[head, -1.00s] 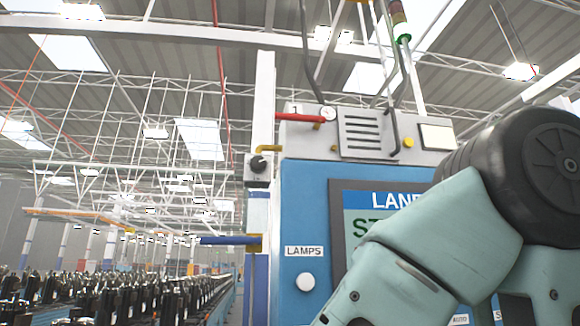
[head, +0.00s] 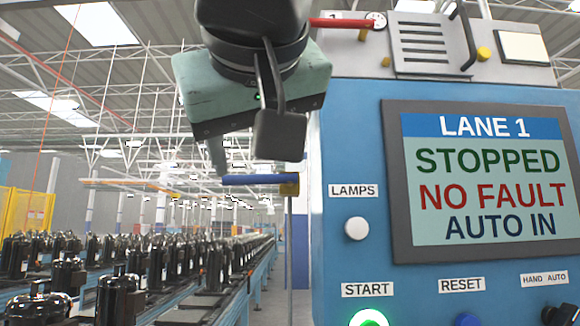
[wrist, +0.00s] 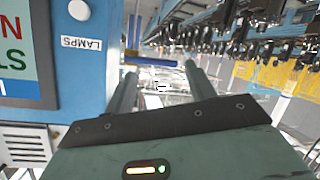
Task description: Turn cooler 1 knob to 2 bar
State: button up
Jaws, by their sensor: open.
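No knob marked cooler 1 can be read in the present views. My gripper (head: 248,148) hangs at the upper middle of the head view, left of the blue control panel (head: 350,120), with its fingers pointing down. It is open and empty. In the wrist view the two fingers (wrist: 161,75) stand apart, with a blue bar handle (wrist: 152,61) seen between and beyond them. The handle (head: 258,180) shows just below the gripper in the head view; contact cannot be told. The black knob on a grey box, seen earlier, is hidden, apparently behind my gripper.
The screen (head: 487,175) reads LANE 1, STOPPED, NO FAULT, AUTO IN. A lit green start button (head: 369,318) is below. Rows of black compressors (head: 120,296) stand left.

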jog(key=s+d+r+m+t+h, duration=0.1)
jog(key=s+d+r+m+t, duration=0.15)
jog(key=r, duration=0.55)
jog(key=s+d+r+m+t, duration=0.2)
jog(key=r+m, duration=0.2)
jog(key=r, duration=0.4)
jog(key=w+p, duration=0.6)
jog(key=w, duration=1.1)
jog(key=shift+w, duration=0.3)
jog(key=shift+g, duration=0.25)
jog(key=shift+c, duration=0.3)
jog(key=c, duration=0.9)
